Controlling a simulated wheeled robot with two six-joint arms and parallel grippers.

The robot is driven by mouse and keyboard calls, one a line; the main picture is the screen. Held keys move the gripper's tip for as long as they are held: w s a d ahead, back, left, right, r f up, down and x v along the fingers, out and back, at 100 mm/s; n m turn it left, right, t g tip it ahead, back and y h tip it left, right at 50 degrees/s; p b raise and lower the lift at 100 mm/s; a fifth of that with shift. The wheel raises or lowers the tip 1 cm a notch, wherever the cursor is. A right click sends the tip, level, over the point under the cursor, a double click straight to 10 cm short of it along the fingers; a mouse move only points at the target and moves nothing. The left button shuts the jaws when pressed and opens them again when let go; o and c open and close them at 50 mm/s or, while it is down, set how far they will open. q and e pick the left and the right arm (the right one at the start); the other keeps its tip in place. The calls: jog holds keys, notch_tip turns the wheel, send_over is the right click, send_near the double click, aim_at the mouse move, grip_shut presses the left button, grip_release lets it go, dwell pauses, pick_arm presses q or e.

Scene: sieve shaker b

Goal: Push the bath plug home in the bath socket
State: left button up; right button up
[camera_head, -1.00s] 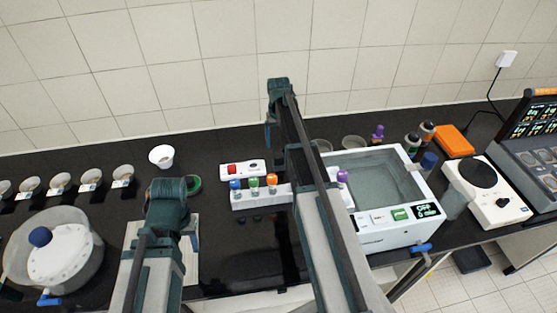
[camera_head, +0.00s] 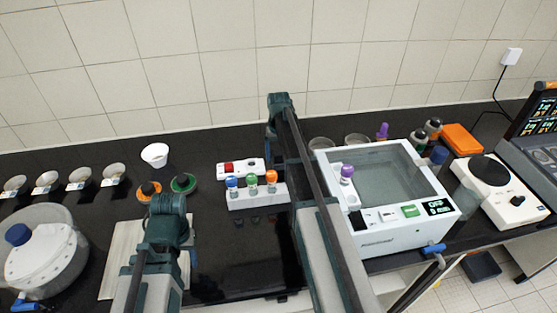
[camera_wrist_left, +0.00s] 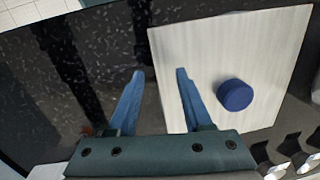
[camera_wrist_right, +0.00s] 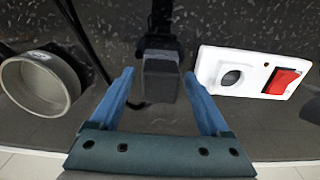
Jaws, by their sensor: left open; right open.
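The bath socket is a white strip (camera_wrist_right: 251,74) with a round recess and a red switch, lying on the dark bench. It also shows in the head view (camera_head: 238,169), left of my right arm. A black block, which looks like the bath plug (camera_wrist_right: 160,74), stands between the fingertips of my open right gripper (camera_wrist_right: 158,74), left of the socket and apart from it. My right arm hides the block in the head view. My left gripper (camera_wrist_left: 158,72) is open and empty, over the edge of a pale board (camera_wrist_left: 210,50).
A blue round cap (camera_wrist_left: 235,95) sits on the pale board. A white rack (camera_head: 256,196) with colored-top bottles stands in front of the socket. The white water bath (camera_head: 395,239) is right of my right arm. A grey bowl (camera_wrist_right: 38,84) lies left of my right gripper.

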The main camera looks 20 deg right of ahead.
aim_at(278, 152)
dwell(0.8)
grip_shut()
pick_arm(q)
jog(key=shift+r, duration=0.15)
pick_arm(e)
jog(key=shift+r, duration=0.15)
pick_arm(q)
jog(key=shift+r+p, duration=2.9)
jog(key=shift+p, duration=0.15)
pick_arm(e)
jog(key=shift+r, duration=2.9)
pick_arm(q)
jog(key=shift+r, duration=0.1)
pick_arm(e)
jog(key=shift+r, duration=0.1)
jog(key=shift+r+p, duration=1.45)
jog(key=shift+p, duration=0.05)
pick_arm(q)
notch_tip(278, 152, up, 3)
jog(key=shift+f, duration=0.1)
